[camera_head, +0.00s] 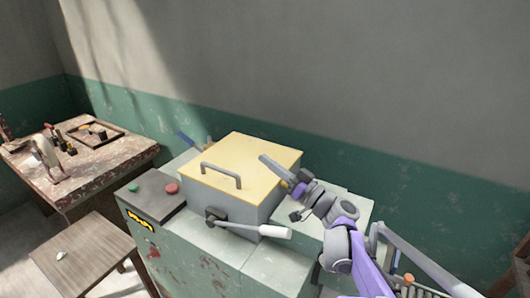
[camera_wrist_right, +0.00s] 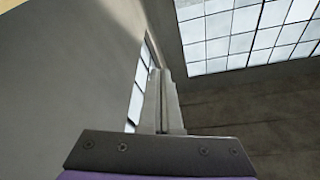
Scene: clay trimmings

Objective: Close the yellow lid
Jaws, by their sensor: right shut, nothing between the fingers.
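The yellow lid (camera_head: 243,154) lies flat over the top of a grey box and looks closed, with no gap showing along its front edge. A grey bar handle (camera_head: 222,174) stands on its front left part. My right gripper (camera_head: 264,160) reaches in from the right, its fingers over the lid's right part. Whether they touch the lid I cannot tell. My left gripper is not in view.
The grey box (camera_head: 233,216) sits on a pale green machine (camera_head: 205,255). A white-handled lever (camera_head: 262,231) sticks out at its front. A control panel (camera_head: 152,193) with green and red buttons is at left. A workbench (camera_head: 90,170) with tools and a stool (camera_head: 85,258) stand farther left.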

